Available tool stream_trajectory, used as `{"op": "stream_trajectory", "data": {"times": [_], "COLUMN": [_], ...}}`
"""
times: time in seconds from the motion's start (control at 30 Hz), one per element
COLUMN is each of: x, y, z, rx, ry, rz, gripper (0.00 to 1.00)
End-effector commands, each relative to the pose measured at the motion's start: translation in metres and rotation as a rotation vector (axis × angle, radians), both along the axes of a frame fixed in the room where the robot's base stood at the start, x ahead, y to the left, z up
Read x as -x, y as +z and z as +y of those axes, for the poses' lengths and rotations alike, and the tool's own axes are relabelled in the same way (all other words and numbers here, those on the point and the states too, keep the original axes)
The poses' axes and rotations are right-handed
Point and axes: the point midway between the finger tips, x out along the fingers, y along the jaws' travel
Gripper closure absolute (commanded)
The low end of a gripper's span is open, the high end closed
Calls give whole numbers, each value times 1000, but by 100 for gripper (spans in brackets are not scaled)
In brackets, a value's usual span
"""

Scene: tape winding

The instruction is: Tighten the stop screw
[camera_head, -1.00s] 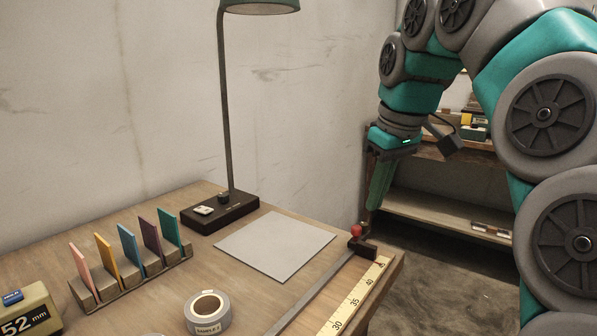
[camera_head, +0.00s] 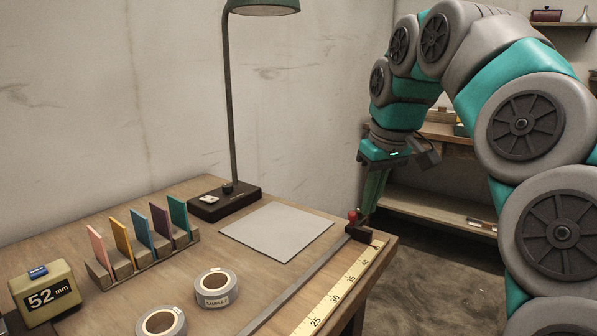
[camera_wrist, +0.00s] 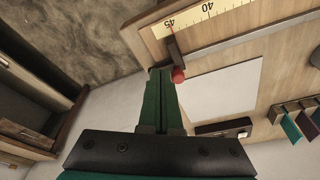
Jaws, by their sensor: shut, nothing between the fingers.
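The stop is a small dark block (camera_head: 360,232) at the far right end of the metal rail, beside the yellow ruler (camera_head: 338,293). A red round screw knob (camera_head: 352,215) stands on the block; the wrist view also shows the knob (camera_wrist: 178,75) and the block (camera_wrist: 172,48). My gripper (camera_head: 367,210) is shut and empty, with its green fingers pointing down just right of the knob. In the wrist view, the fingertips (camera_wrist: 160,72) lie right beside the knob, on its left. I cannot tell whether they touch it.
A metal rail (camera_head: 295,290) runs along the bench. The bench edge is close by the stop.

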Motion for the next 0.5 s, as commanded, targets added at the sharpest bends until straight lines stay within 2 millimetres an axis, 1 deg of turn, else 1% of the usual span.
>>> {"op": "stream_trajectory", "data": {"times": [0.03, 0.17, 0.5], "x": [-2, -4, -5], "y": [-9, -17, -17], "z": [1, 2, 2], "rx": [1, 1, 1], "ry": [0, 1, 1], "rz": [2, 1, 1], "gripper": [100, 100, 100]}}
